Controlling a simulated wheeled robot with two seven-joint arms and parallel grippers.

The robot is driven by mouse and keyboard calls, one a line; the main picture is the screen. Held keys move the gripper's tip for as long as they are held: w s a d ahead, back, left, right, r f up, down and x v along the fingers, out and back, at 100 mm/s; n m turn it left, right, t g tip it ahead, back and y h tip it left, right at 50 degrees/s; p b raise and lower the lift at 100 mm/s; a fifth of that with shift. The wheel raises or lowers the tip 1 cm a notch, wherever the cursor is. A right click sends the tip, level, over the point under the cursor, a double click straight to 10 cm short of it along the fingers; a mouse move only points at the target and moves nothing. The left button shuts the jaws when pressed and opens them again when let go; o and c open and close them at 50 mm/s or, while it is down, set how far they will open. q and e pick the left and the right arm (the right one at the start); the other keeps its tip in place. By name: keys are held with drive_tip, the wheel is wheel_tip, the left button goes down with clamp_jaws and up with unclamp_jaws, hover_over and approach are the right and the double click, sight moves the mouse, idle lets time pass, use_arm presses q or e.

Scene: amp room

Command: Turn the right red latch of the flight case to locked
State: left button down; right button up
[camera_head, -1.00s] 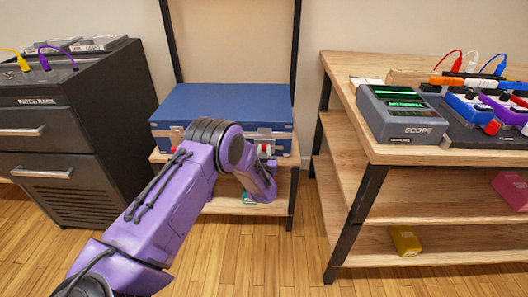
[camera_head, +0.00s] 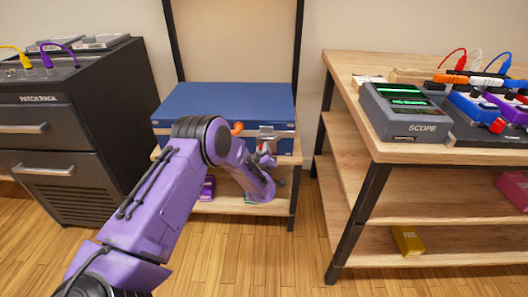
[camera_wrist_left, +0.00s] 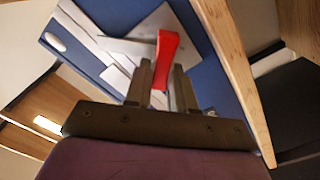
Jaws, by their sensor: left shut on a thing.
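The blue flight case (camera_head: 225,102) lies on the wooden shelf of a black-framed rack in the head view. Its right red latch (camera_wrist_left: 166,50) shows in the left wrist view as a red lever on a metal plate (camera_wrist_left: 133,47) against the blue case. My left gripper (camera_wrist_left: 163,78) has one finger on each side of the lever and is shut on it. In the head view the left gripper (camera_head: 266,152) is at the case's front right, where my purple arm partly hides the front. My arm covers the left part of the front. My right gripper is out of view.
A small orange thing (camera_head: 237,128) shows at the case front beside my arm. The dark patch rack cabinet (camera_head: 62,140) stands left. A wooden shelf unit (camera_head: 345,72) with a scope (camera_head: 405,114) stands right. Open floor lies in front.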

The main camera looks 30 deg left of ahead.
use_arm(q)
drive_tip(key=shift+s+a+f+n+b, duration=0.15)
drive_tip(key=shift+n+b, duration=0.35)
drive_tip(key=shift+n, duration=1.05)
drive_tip(key=shift+f+n+b, duration=0.3)
drive_tip(key=shift+n+b, duration=0.2)
drive_tip(key=shift+n, duration=1)
drive_tip(key=shift+s+a+f+n+b, duration=0.15)
drive_tip(key=shift+n+b, duration=0.35)
drive_tip(key=shift+n, duration=1.05)
drive_tip(key=shift+w+d, duration=0.1)
drive_tip(key=c, duration=1)
unclamp_jaws()
drive_tip(key=shift+o, duration=0.2)
drive_tip(key=p+v, duration=0.2)
drive_tip(key=v, duration=0.8)
drive_tip(key=shift+s+d, duration=0.2)
